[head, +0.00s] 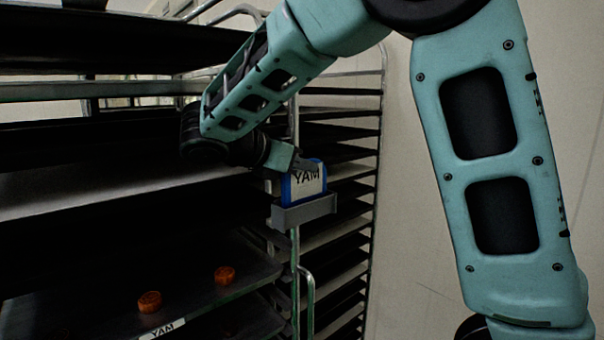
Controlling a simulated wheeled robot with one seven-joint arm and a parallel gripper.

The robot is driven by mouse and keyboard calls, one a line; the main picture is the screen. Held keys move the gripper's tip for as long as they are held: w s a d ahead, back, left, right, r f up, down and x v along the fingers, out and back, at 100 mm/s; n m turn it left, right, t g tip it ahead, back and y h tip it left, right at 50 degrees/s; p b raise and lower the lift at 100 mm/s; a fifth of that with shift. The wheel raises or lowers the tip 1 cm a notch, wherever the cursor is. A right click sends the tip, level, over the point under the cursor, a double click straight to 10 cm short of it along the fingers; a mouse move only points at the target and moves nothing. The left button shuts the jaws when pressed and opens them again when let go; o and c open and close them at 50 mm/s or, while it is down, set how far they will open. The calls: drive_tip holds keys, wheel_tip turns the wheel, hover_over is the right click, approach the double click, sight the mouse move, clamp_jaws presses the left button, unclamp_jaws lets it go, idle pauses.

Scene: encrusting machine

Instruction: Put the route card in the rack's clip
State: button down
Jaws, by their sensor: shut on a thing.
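The route card (309,181) is a white card with a blue border marked YAM. It stands upright at the rack's clip (306,211), a grey holder on the rack's front post. The card's lower edge is hidden behind the clip's front wall, so it looks to be inside the clip, though I cannot tell how deep. My gripper (293,167) is shut on the card at its upper left. The fingertips are small and partly hidden by the card and the wrist.
The rack (299,262) has many dark shelves and a metal handle. At left, a tray (235,298) holds two orange-brown pieces (150,301) (225,275) and has a YAM label (163,329) on its front edge. A plain wall (405,240) is at right.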

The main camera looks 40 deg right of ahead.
sight(302, 203)
drive_tip(key=shift+f+p, duration=0.4)
drive_tip(key=shift+f, duration=1.15)
drive_tip(key=shift+f, duration=0.1)
drive_tip(key=c, duration=1.5)
unclamp_jaws()
drive_tip(key=shift+o, duration=0.2)
drive_tip(key=shift+r, duration=0.2)
drive_tip(key=b+v, duration=0.3)
drive_tip(key=v, duration=0.9)
drive_tip(key=shift+b, duration=0.35)
drive_tip(key=shift+f, duration=0.15)
